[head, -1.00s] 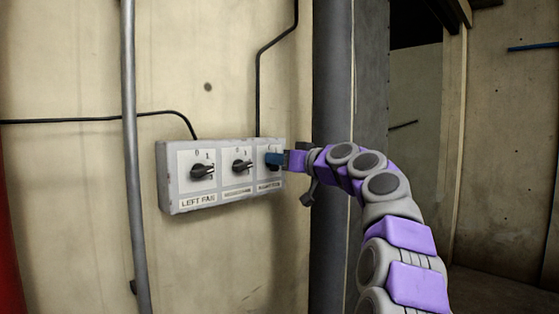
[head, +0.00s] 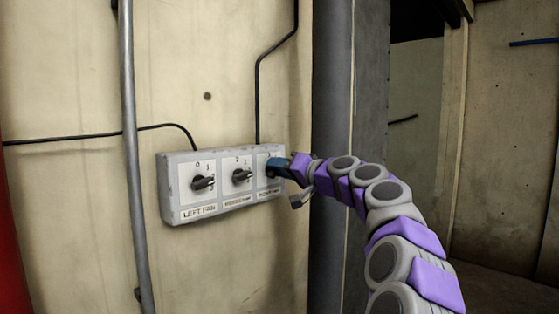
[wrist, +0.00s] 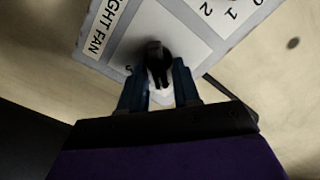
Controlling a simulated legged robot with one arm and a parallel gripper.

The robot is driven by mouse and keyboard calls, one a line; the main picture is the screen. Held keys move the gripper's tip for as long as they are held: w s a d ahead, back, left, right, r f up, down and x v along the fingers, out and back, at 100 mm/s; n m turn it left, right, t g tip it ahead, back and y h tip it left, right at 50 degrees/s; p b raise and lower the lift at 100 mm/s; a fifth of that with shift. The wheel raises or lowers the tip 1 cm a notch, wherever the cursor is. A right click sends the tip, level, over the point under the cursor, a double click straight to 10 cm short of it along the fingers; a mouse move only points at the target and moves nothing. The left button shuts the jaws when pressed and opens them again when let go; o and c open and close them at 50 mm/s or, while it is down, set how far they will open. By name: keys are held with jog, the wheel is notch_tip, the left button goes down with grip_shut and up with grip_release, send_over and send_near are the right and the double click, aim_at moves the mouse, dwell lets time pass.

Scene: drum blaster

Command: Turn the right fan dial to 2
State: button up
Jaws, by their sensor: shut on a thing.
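The right fan dial (wrist: 157,62) is a black knob on a white plate at the right end of the grey control box (head: 178,213). In the head view my gripper (head: 275,168) covers most of this dial. I cannot tell which number the dial points at.
The left fan dial (head: 202,182) and a middle dial (head: 241,176) sit on the same box, to the left. A grey vertical pipe (head: 132,190) stands left of the box. Black cables (head: 258,95) run up the wall. A dark column (head: 331,120) stands to the right.

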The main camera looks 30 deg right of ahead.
jog(key=shift+w+d+f+m+p, duration=0.1)
jog(key=shift+f+m+p, duration=0.05)
jog(key=shift+m+p, duration=1.5)
jog(key=shift+d+f+m+p, duration=0.1)
jog(key=shift+m+p, duration=1.25)
jog(key=shift+m, duration=0.6)
jog(key=shift+f, duration=0.1)
jog(key=o, duration=0.6)
jog(key=shift+o, duration=0.7)
jog(key=shift+w+f, duration=0.1)
jog(key=shift+w, duration=0.05)
jog(key=shift+d, duration=0.15)
